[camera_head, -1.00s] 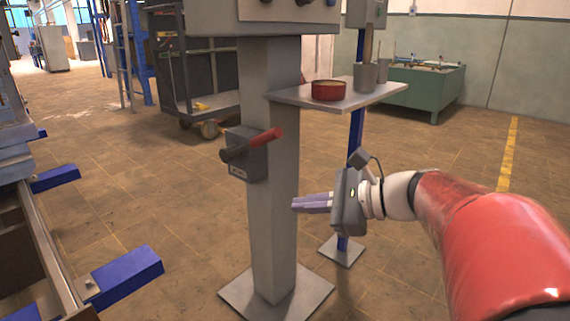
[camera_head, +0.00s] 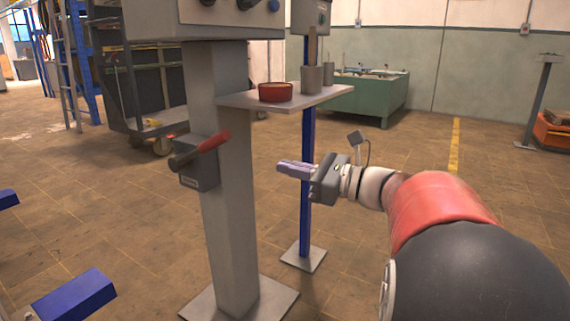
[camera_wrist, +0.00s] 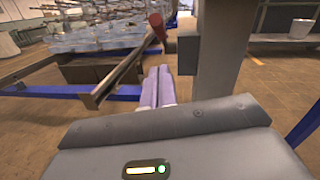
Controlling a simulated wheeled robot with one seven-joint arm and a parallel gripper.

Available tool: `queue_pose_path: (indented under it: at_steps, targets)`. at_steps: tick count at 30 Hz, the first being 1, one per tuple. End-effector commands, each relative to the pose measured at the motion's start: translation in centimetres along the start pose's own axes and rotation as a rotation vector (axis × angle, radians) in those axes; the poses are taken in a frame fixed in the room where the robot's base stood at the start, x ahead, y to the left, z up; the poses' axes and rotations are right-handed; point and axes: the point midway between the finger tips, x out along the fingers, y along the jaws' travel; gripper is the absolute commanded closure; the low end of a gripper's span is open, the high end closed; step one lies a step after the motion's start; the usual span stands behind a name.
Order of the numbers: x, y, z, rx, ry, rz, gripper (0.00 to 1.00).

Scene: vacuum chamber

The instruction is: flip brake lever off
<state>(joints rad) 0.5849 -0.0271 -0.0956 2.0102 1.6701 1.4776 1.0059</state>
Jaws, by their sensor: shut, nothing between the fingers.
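The brake lever (camera_head: 213,142) has a red grip and sits on a grey box (camera_head: 199,178) fixed to the grey column. In the head view the grip points right and slightly up from the dark pivot. My gripper (camera_head: 280,167) is right of the lever and a little lower, its fingers pointing left, shut and empty, apart from the lever. In the wrist view my gripper's fingers (camera_wrist: 157,72) are together, and the lever's red end (camera_wrist: 157,22) shows just beyond and above them, by the grey box (camera_wrist: 187,54).
The grey column (camera_head: 233,220) stands on a floor plate. A blue post (camera_head: 307,190) stands behind my gripper. A blue beam end (camera_head: 75,297) is at lower left.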

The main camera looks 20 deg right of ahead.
Motion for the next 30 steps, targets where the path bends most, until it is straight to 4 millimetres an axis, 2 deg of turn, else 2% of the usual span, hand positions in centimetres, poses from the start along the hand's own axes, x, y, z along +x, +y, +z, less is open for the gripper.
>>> queue_pose_path:
  at_steps: [10,12,19,30]
  targets:
    - [7.5,0.1,-0.1,0.0,-0.001,0.003,1.0]
    - [8.4,0.0,0.9,-0.005,-0.002,0.001,1.0]
    - [10.1,0.0,2.5,-0.002,0.0,0.0,1.0]
    - [10.3,0.0,2.8,0.0,0.0,-0.001,1.0]
